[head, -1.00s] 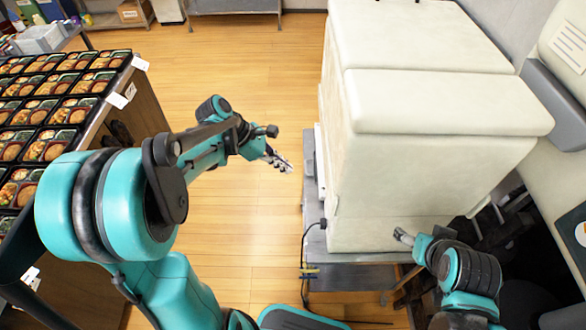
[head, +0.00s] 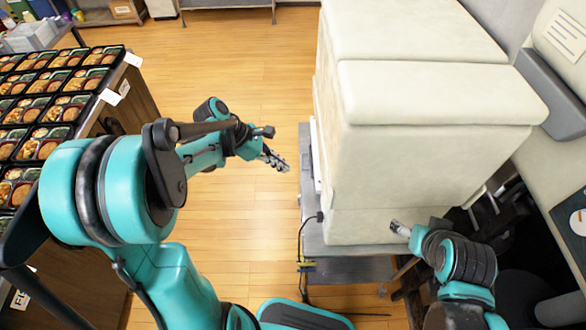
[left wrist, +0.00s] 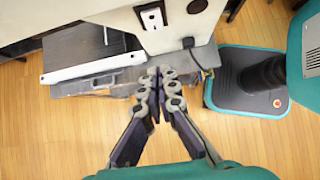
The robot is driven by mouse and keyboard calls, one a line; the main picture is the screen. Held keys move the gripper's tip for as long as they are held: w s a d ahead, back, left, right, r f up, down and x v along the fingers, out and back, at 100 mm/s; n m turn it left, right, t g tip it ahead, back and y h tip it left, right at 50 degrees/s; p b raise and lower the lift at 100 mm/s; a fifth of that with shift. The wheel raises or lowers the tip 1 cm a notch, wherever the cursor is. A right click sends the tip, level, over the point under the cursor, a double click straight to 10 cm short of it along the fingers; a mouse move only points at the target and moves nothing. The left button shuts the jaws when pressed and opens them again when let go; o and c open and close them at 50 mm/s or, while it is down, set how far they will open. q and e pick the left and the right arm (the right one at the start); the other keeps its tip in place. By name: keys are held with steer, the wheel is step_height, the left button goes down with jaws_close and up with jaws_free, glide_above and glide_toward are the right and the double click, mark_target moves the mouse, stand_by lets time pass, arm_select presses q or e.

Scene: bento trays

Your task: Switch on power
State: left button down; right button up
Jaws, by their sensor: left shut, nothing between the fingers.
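My left gripper (head: 274,160) is shut and empty, over the floor to the left of the large cream-coloured machine (head: 425,150). In the left wrist view the closed fingers (left wrist: 160,92) point toward the machine's side. A switch panel (left wrist: 152,18) with a white frame and dark middle is on that side, above the fingertips and apart from them. Which way the switch is set is too small to tell. My right gripper (head: 399,230) is at the machine's lower front; its fingers are too small to tell open from shut.
A black cable (left wrist: 203,62) with a plug runs from the machine's side, right of the switch panel. The machine stands on a grey metal table (head: 345,268). Filled bento trays (head: 60,107) cover a counter at left. The wooden floor between is clear.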

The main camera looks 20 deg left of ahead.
arm_select(q)
steer(key=d+r+b+x, duration=0.1)
steer(key=d+b+x, duration=0.1)
steer(key=x, duration=0.9)
steer(key=shift+w+d+r+b, duration=0.2)
steer(key=shift+w+b, duration=0.2)
steer(key=shift+b, duration=0.5)
steer(key=shift+d+f, duration=0.2)
steer(key=shift+d, duration=0.15)
steer(key=shift+r, duration=0.2)
